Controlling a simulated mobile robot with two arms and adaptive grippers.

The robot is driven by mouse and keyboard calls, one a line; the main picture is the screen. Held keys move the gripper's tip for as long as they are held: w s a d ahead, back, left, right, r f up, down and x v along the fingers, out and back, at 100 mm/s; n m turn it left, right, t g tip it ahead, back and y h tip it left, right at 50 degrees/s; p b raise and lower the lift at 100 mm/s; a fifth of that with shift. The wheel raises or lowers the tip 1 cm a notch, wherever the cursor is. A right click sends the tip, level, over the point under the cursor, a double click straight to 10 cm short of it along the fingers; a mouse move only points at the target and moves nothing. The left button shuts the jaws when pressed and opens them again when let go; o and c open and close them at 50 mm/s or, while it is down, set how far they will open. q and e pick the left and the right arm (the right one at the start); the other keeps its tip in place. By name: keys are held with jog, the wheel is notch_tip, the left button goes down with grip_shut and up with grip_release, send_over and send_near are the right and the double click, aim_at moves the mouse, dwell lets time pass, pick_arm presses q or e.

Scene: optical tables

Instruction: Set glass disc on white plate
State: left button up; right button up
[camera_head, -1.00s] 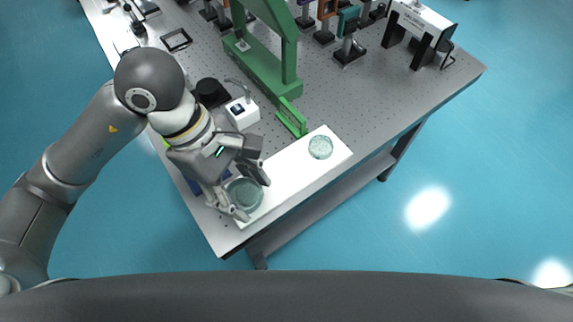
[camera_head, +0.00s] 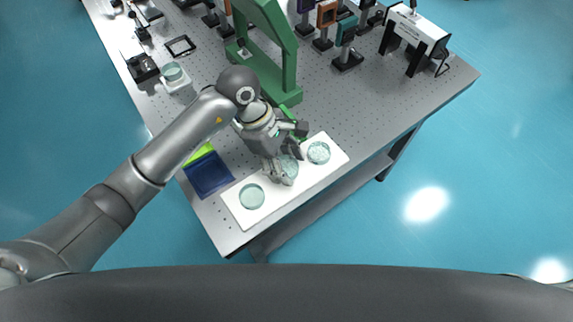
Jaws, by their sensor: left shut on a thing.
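The white plate (camera_head: 237,210) is a long white slab lying along the front edge of the table. One round, pale green glass disc (camera_head: 252,196) lies near its left end. Another glass disc (camera_head: 318,153) lies near its right end. My left gripper (camera_head: 289,164) is over the middle of the plate, shut on a third glass disc (camera_head: 289,168), which its fingers partly cover. I cannot tell whether this held disc touches the plate. My right gripper is not in view.
A blue tray (camera_head: 208,175) with a green part is left of the plate. A green frame (camera_head: 286,75) stands behind my gripper. A white block with a round top (camera_head: 175,75) is at the back left. Several optical mounts (camera_head: 345,45) stand behind.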

aim_at(286, 170)
pick_arm(q)
jog(key=shift+w+d+f, duration=0.15)
jog(key=shift+f, duration=0.1)
notch_tip(286, 170, down, 2)
jog(key=shift+p, duration=0.9)
jog(key=shift+f, duration=0.6)
jog(key=shift+w+f, duration=0.1)
